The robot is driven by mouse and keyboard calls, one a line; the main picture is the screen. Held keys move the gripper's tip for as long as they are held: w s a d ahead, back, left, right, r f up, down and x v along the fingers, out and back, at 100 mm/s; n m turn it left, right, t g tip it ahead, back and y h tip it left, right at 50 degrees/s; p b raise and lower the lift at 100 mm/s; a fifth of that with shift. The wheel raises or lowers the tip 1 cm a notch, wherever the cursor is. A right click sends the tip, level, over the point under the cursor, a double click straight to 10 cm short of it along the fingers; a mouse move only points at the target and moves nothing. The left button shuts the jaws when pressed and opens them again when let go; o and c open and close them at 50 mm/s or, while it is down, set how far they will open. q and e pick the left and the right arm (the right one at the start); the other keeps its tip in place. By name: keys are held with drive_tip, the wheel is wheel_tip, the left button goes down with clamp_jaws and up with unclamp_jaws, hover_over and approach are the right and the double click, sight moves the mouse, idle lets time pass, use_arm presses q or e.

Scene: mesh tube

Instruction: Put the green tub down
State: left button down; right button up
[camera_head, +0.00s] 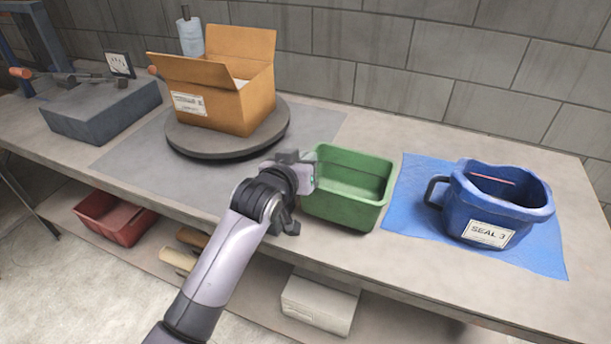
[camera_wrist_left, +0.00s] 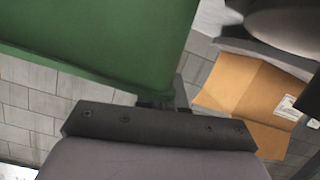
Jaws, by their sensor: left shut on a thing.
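The green tub (camera_head: 345,208) is an open-topped rectangular bin at the middle of the workbench in the head view. My left gripper (camera_head: 303,172) is shut on the tub at its left side. The tub looks level and empty inside. I cannot tell whether its base touches the bench or hangs a little above it. In the left wrist view the tub's green wall (camera_wrist_left: 120,45) fills the upper left, close to the gripper. The fingertips are mostly hidden there. My right gripper is not in view.
A blue bucket (camera_head: 455,213) labelled SEAL 3 stands on a blue mat (camera_head: 412,180) to the right. A cardboard box (camera_head: 250,105) sits on a dark round turntable (camera_head: 215,147) to the left. The bench's front edge is close to the tub. A red bin (camera_head: 110,222) is below.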

use_arm(q)
wheel_tip(320, 180, down, 4)
drive_tip(key=c, duration=1.3)
unclamp_jaws()
drive_tip(key=shift+o, duration=0.2)
drive_tip(key=v, duration=1.2)
drive_tip(key=s+a+f+g+y, duration=0.1)
drive_tip(key=s+a+f, duration=0.5)
drive_tip(key=s+f, duration=0.3)
drive_tip(key=s+a+f+g+y, duration=0.1)
drive_tip(key=s+a+f+g, duration=0.1)
drive_tip(key=s+a+f, duration=0.4)
drive_tip(key=s+f, duration=0.4)
drive_tip(key=f, duration=0.2)
drive_tip(key=shift+s+a+f+m, duration=0.2)
drive_tip(key=shift+a+f+m, duration=0.1)
drive_tip(key=shift+a+f, duration=0.1)
